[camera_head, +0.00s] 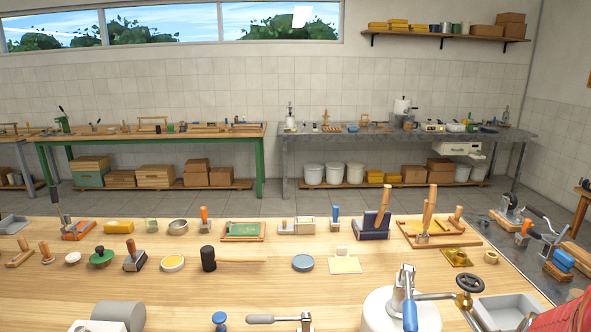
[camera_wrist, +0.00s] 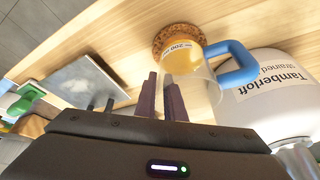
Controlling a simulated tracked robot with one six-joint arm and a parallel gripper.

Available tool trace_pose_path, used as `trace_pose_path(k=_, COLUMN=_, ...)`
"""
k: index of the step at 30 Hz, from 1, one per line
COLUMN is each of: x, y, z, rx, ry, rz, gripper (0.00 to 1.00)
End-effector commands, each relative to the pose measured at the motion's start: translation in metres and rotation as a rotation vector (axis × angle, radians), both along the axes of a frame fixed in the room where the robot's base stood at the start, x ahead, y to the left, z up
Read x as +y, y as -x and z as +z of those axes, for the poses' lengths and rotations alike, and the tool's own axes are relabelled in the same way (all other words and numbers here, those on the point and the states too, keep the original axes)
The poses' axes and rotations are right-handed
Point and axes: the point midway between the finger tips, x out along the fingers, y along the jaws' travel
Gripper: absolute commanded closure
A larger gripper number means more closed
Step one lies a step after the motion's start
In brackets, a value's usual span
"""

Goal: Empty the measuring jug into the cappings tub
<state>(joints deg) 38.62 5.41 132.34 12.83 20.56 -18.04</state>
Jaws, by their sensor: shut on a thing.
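The measuring jug (camera_wrist: 203,84) is clear with a blue handle (camera_wrist: 238,62) and amber honey (camera_wrist: 182,60) in its bottom. It shows in the wrist view, over a round cork mat (camera_wrist: 164,36); I cannot tell whether it touches the mat. My gripper (camera_wrist: 162,100) is shut on the jug's wall, its dark fingers close together. In the head view I cannot make out the jug or gripper. I cannot identify the cappings tub for sure; a grey open tub (camera_head: 503,308) stands at the lower right in the head view.
A white container (camera_wrist: 275,100) labelled "Tamberloft" stands right beside the jug's handle; a white vessel with a metal gate (camera_head: 378,312) is at the head view's bottom. Several tools crowd the wooden bench (camera_head: 230,290). Bare wood shows in front of the mallet (camera_head: 209,258).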

Motion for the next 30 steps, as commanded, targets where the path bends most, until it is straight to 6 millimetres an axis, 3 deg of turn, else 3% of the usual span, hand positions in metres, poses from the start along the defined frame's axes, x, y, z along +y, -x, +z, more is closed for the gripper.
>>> trace_pose_path(k=30, x=0.000, y=0.000, z=0.015, rx=-0.001, ry=0.001, rz=0.000, gripper=1.00)
